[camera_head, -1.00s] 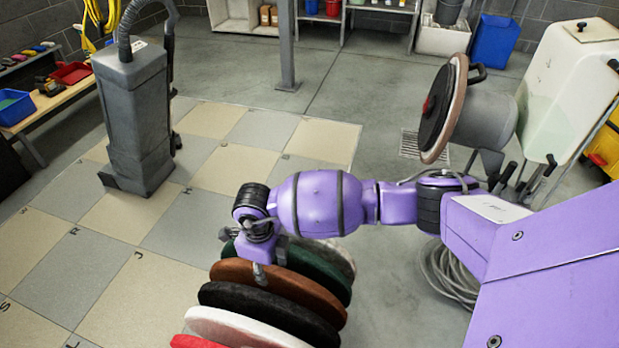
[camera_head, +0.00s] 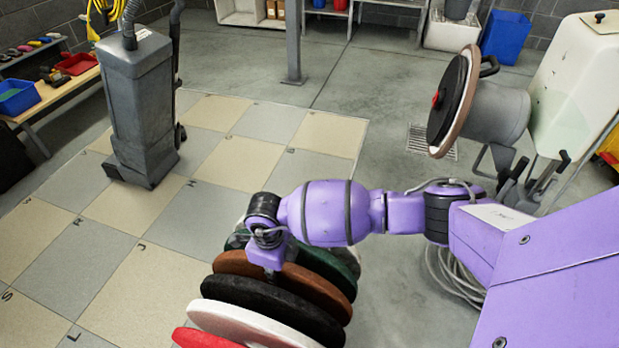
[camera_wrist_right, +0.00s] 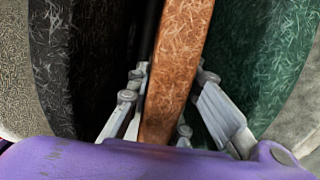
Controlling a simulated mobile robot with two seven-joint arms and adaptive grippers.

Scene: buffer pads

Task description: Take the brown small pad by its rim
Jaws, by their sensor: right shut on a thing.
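The brown pad (camera_head: 312,287) stands on edge in a row of round pads, between a black pad (camera_head: 270,300) and a dark green pad (camera_head: 335,270). My right gripper (camera_head: 272,270) is at the upper rim of the brown pad, coming from above. In the right wrist view, the brown pad (camera_wrist_right: 180,60) runs between the two fingers of my right gripper (camera_wrist_right: 170,100), one on each flat side. The gripper is shut on its rim. In the head view the fingertips are mostly hidden. My left gripper is not in view.
A white pad (camera_head: 250,326) and a red pad (camera_head: 200,340) stand in front of the black one. The neighbouring pads leave narrow gaps beside the fingers. A floor machine with a round disc (camera_head: 455,100) is at the right.

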